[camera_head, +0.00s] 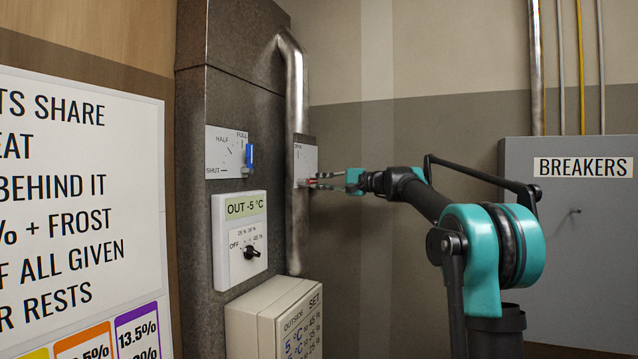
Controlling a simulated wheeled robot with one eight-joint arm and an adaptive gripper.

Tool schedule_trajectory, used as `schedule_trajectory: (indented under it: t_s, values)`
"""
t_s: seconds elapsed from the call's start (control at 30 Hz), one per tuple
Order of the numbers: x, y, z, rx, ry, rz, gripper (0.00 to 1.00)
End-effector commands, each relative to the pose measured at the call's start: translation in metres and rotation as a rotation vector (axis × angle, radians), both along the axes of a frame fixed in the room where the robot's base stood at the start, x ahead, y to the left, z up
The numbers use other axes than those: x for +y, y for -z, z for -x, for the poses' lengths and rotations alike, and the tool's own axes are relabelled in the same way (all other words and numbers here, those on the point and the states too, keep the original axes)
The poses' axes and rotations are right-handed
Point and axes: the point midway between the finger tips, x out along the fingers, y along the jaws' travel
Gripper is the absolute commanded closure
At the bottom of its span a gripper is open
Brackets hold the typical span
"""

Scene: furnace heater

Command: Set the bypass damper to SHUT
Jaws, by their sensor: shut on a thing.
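A small pale plate (305,158) sits on the vertical metal pipe at the furnace's right side, with small lettering near its top that looks like OPEN. A reddish handle (312,181) shows low at this plate, between my fingers. My gripper (316,180) comes in from the right and is shut on this handle. The handle's exact angle is partly hidden by the fingers. A second plate (222,150) on the furnace front reads FULL, HALF and SHUT, and its blue lever (249,156) points up toward FULL. My gripper is apart from that lever.
Below are a white box (230,270) reading OUT -5 °C with a black knob (252,252), and a beige box (270,310) marked OUTSIDE SET. A large sign (75,190) stands left. A grey BREAKERS cabinet (580,260) is at right.

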Motion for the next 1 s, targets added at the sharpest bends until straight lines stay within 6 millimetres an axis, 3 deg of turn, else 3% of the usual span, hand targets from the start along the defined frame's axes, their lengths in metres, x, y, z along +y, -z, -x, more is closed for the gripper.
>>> schedule_trajectory:
  t_s: [0.03,0.2,0.57,1.0]
  values:
    - [-0.001,0.002,0.0,0.001,0.001,0.003,0.84]
    - [0.0,0.001,0.0,0.0,0.0,0.003,0.66]
    - [-0.005,0.001,0.002,0.0,0.0,0.002,0.66]
    - [-0.081,0.001,0.028,0.0,0.004,0.002,0.66]
